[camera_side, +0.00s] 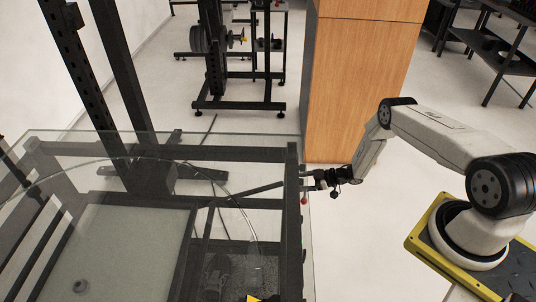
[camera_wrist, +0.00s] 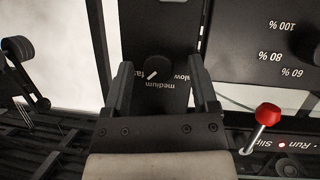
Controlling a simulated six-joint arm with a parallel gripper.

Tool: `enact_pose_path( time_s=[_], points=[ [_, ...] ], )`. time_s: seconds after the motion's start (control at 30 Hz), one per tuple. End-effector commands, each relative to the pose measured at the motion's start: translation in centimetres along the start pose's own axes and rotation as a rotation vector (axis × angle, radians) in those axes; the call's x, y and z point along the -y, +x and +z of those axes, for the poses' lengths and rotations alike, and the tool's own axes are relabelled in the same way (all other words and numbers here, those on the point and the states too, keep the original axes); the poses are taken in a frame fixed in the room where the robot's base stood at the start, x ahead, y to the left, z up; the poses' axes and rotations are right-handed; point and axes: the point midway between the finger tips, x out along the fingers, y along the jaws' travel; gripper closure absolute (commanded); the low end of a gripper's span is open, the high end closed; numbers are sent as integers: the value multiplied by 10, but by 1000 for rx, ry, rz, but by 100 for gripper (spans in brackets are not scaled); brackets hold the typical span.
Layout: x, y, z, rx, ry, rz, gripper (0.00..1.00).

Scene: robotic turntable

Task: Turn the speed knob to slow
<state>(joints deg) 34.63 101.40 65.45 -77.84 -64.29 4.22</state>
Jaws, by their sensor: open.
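The speed knob (camera_wrist: 157,67) is a small dark round knob on a black panel in the wrist view. Its white mark slants down-left, toward the upside-down label "fast"; "medium" and "slow" are printed below and to its right. My gripper (camera_wrist: 160,65) is open, with one finger on each side of the knob and visible gaps between. Whether the fingertips reach down to the knob's height is hard to tell. In the side view my gripper (camera_side: 322,180) is at the right edge of the machine frame; the knob cannot be made out there.
A red-tipped lever (camera_wrist: 267,114) stands just right of my gripper in the wrist view. A panel marked 100 %, 80 % and 60 % (camera_wrist: 278,57) is at upper right. In the side view a glass-topped machine (camera_side: 130,215) fills the left, and a wooden pillar (camera_side: 355,85) stands behind.

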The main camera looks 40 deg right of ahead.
Motion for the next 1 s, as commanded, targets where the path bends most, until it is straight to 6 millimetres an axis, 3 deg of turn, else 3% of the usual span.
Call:
enact_pose_path(
  time_s=[0.07,0.1,0.3,0.33,1.0],
  points=[
    [0,0,0,0,0,0,25],
    [0,0,0,0,0,0,31],
    [0,0,0,0,0,0,95],
    [0,0,0,0,0,-1,100],
    [2,0,1,-12,-129,55,100]
  ],
)
